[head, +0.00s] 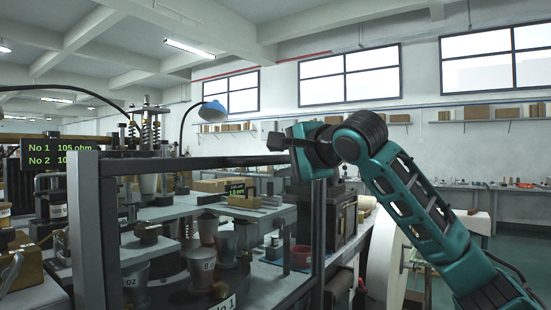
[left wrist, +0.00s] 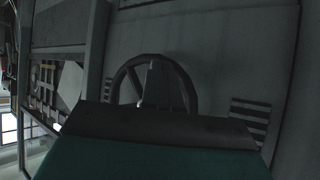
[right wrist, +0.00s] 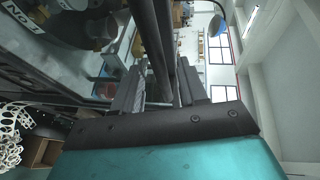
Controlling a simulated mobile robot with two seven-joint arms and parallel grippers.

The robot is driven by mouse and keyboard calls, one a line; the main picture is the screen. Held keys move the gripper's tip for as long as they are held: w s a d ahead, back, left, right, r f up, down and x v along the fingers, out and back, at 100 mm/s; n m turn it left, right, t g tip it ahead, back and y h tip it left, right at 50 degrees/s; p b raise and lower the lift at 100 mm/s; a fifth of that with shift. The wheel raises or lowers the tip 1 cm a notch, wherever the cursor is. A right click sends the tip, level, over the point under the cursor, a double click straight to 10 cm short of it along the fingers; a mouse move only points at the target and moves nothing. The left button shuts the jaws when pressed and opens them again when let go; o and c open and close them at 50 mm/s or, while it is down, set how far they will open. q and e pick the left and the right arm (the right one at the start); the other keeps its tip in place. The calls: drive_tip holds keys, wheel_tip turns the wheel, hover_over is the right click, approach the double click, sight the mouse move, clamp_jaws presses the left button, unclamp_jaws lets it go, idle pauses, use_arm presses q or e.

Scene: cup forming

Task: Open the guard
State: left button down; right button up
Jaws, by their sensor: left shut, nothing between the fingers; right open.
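The guard (head: 215,161) is a dark-framed, see-through panel in front of the machine's shelves in the head view. It has a thick post at each side and a top bar. My right gripper (head: 270,141) is at the guard's upper right corner, just above the top bar. In the right wrist view, its two fingers (right wrist: 163,88) are apart, and a dark bar of the guard (right wrist: 148,35) runs down between them. Whether they touch it, I cannot tell. My left gripper (left wrist: 153,84) is shut and empty in the left wrist view, in front of a dark handwheel (left wrist: 188,84).
Behind the guard stand grey cups (head: 208,262) and shelves. A display (head: 50,152) is at the left. A lamp with a blue shade (head: 212,111) arches over the bench. A white rounded part (head: 381,255) stands under my right arm. A long bench (head: 465,190) runs along the far wall.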

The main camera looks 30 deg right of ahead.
drive_tip(key=shift+w+f, duration=0.2)
drive_tip(key=shift+w, duration=1.1)
drive_tip(key=shift+c, duration=0.3)
clamp_jaws()
